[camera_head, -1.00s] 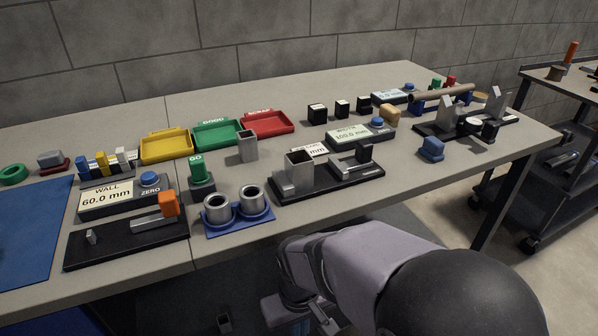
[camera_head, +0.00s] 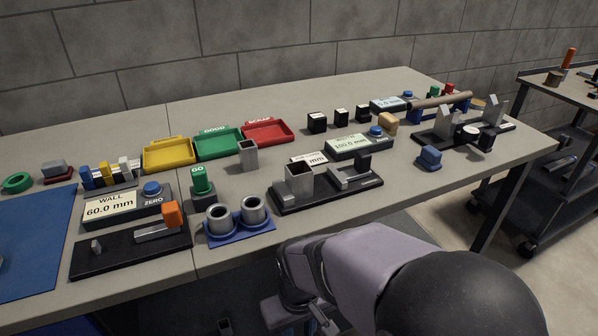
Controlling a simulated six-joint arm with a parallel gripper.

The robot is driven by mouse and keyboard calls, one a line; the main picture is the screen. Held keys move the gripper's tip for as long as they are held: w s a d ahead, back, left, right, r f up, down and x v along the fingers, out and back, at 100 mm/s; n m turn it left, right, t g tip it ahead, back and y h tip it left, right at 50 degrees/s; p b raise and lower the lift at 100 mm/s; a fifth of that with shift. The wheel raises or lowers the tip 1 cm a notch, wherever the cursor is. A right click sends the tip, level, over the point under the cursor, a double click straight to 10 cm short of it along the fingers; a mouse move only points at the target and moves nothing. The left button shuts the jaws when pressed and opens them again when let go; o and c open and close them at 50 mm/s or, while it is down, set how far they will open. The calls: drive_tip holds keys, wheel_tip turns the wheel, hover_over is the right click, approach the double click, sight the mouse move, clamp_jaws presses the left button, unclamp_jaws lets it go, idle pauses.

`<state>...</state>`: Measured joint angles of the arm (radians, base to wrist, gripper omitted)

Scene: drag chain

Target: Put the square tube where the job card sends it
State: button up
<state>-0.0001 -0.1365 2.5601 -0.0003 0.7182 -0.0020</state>
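A grey square tube (camera_head: 248,155) stands upright on the table in front of the green and red trays. A larger grey square tube (camera_head: 299,184) stands at the left end of a black gauge (camera_head: 330,193). Which one the task means I cannot tell. A white card (camera_head: 308,159) lies behind that gauge; it is partly hidden and only "mm" reads clearly. My arm hangs at the table's front edge. My gripper (camera_head: 318,318) is low at the bottom of the picture, below the tabletop and away from both tubes. Its fingers are mostly hidden.
Yellow (camera_head: 168,154), green (camera_head: 218,143) and red (camera_head: 267,132) trays stand at the back. A wall gauge display (camera_head: 110,207) reads 60.0 mm. Two metal rings sit in a blue holder (camera_head: 240,228). A width display (camera_head: 357,144) reads 100.0 mm. A blue mat (camera_head: 35,245) lies at left.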

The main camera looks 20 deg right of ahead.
wheel_tip(320, 180, up, 39)
drive_tip(key=w+p, duration=0.2)
drive_tip(key=p, duration=3.5)
drive_tip(key=b, duration=0.5)
hover_over(289, 170)
wheel_tip(289, 170, down, 3)
drive_tip(key=shift+s+a+f+p, duration=0.1)
drive_tip(key=shift+s+f+p, duration=0.05)
drive_tip(key=shift+f+p, duration=1.55)
drive_tip(key=shift+f, duration=1.85)
clamp_jaws()
